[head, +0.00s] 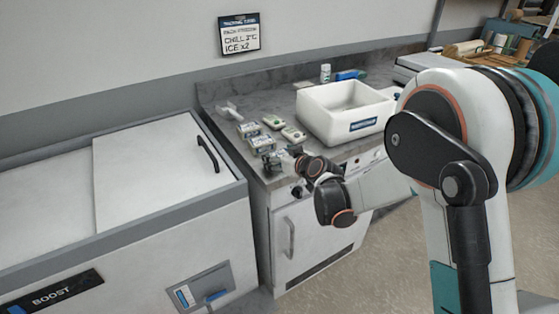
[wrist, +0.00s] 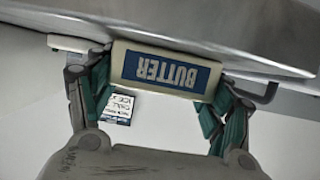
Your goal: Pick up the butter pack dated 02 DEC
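A cream butter pack with a blue label reading BUTTER, upside down, fills the space between my fingertips in the wrist view (wrist: 167,70). Its ends lie close to both fingertips. I cannot tell whether they press on it, and no date is legible. My gripper (head: 281,157) is low at the counter's front edge, beside the small packs. Two packs with dark labels, a rear one (head: 248,129) and a front one (head: 262,142), sit on the counter. Two paler packs with green marks, one behind (head: 272,121) and one to the right (head: 293,134), are near them. Their dates are too small to read.
A white bin (head: 318,122) stands right of the packs on the grey counter (head: 222,94). A white scoop-like item (head: 229,112) lies behind them. A white chest with a handled lid (head: 145,170) adjoins on the left. A sign (head: 240,34) hangs on the wall.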

